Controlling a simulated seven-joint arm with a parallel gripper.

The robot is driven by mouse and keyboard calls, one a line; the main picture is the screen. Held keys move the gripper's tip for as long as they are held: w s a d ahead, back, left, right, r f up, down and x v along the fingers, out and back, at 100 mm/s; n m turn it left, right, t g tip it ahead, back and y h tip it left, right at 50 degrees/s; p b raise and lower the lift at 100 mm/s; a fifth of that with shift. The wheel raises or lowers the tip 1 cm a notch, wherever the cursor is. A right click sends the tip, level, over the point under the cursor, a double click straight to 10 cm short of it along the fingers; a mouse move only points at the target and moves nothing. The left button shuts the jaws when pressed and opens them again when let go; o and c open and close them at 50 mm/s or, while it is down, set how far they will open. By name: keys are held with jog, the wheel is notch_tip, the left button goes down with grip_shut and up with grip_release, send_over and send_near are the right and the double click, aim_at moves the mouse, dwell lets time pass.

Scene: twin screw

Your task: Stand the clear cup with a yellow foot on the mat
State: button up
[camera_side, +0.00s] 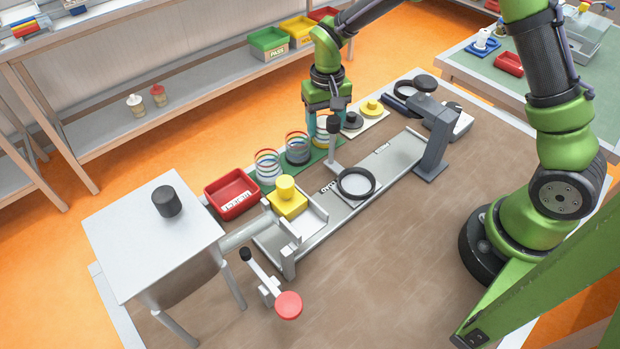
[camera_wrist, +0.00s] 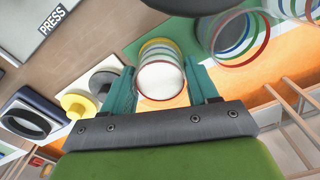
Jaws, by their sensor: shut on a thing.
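My gripper (camera_side: 322,117) is shut on a clear cup with coloured rings (camera_side: 322,132) at the far right end of the green mat (camera_side: 322,166). In the wrist view the cup (camera_wrist: 160,78) sits between the two teal fingers, with its round end towards the camera and yellow showing at its far end. Whether it touches the mat or hangs just above it, I cannot tell. Two more ringed clear cups stand on the mat to the left: one with a dark foot (camera_side: 297,148) and one with a pale foot (camera_side: 268,166).
A red tray (camera_side: 232,192) lies left of the mat. A pale plate with grey and yellow knobbed discs (camera_side: 371,108) lies right of my gripper.

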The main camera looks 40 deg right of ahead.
jog(key=o, duration=1.4)
jog(key=shift+r, duration=0.1)
jog(key=shift+r, duration=3.45)
